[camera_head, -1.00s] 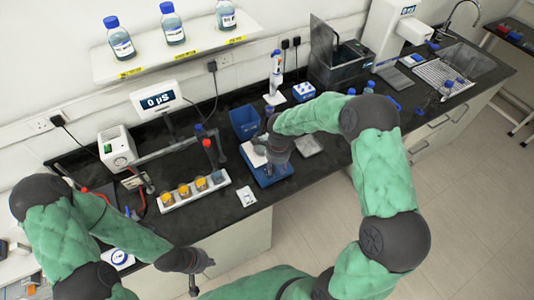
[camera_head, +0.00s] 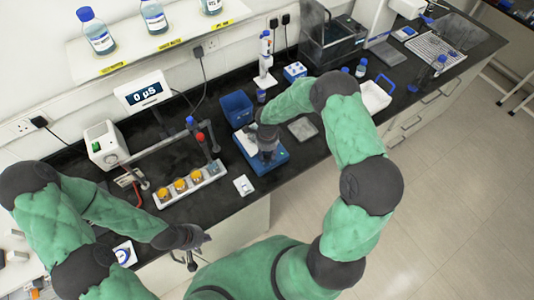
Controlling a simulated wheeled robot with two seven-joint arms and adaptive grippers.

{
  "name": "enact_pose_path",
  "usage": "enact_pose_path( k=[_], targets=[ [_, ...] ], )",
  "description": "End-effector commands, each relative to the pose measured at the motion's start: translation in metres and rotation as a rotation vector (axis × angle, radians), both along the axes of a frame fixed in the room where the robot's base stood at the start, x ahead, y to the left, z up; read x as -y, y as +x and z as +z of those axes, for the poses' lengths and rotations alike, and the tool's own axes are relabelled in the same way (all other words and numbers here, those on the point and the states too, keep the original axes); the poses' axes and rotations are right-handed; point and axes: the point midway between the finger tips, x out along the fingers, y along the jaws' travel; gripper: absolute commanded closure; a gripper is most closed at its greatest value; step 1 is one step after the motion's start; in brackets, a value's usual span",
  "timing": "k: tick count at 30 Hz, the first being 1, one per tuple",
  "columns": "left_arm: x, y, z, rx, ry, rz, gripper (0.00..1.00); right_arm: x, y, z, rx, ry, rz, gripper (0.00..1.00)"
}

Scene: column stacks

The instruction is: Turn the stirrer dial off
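The blue stirrer (camera_head: 277,161) sits on the black bench near its front edge, in the middle of the head view. My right gripper (camera_head: 267,157) points down over it and covers much of its top. I cannot tell whether its fingertips touch the stirrer, or whether they are open or shut. The dial cannot be made out; it may be hidden behind the gripper. My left gripper (camera_head: 191,262) hangs in front of the bench edge at the lower left, away from the stirrer. Its fingers are too small and dark to read.
A white rack (camera_head: 190,185) with several orange-topped vials stands left of the stirrer. A blue bin (camera_head: 237,108) stands behind it, and a small white item (camera_head: 244,186) lies in front. A grey pad (camera_head: 303,129) and white tray (camera_head: 376,96) lie to the right.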

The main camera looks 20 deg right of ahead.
Motion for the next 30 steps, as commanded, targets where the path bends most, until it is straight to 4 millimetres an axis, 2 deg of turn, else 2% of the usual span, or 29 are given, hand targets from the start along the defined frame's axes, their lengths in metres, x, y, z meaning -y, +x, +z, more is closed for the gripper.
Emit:
enact_pose_path(
  k=[6,15,16,18,20,30],
  targets=[
    [0.000,0.000,0.002,0.000,0.000,0.000,1.00,0.000,0.000,-0.015,0.000,0.000,0.000,0.60],
    [0.000,0.000,0.002,0.000,0.000,0.000,1.00,0.000,0.000,-0.017,0.001,0.001,0.000,0.60],
    [0.000,0.000,0.002,0.000,0.000,0.000,1.00,0.000,0.000,-0.017,0.001,0.001,0.000,0.66],
    [0.000,0.000,0.002,0.000,0.000,0.000,1.00,0.000,0.000,-0.017,0.001,0.000,0.000,0.86],
    [0.000,0.000,0.002,0.000,0.000,0.000,1.00,0.000,0.000,-0.017,0.000,0.000,0.000,1.00],
    [0.000,0.000,-0.004,0.000,0.000,0.000,1.00,0.000,0.000,-0.018,0.001,0.000,0.030,1.00]
  ],
)
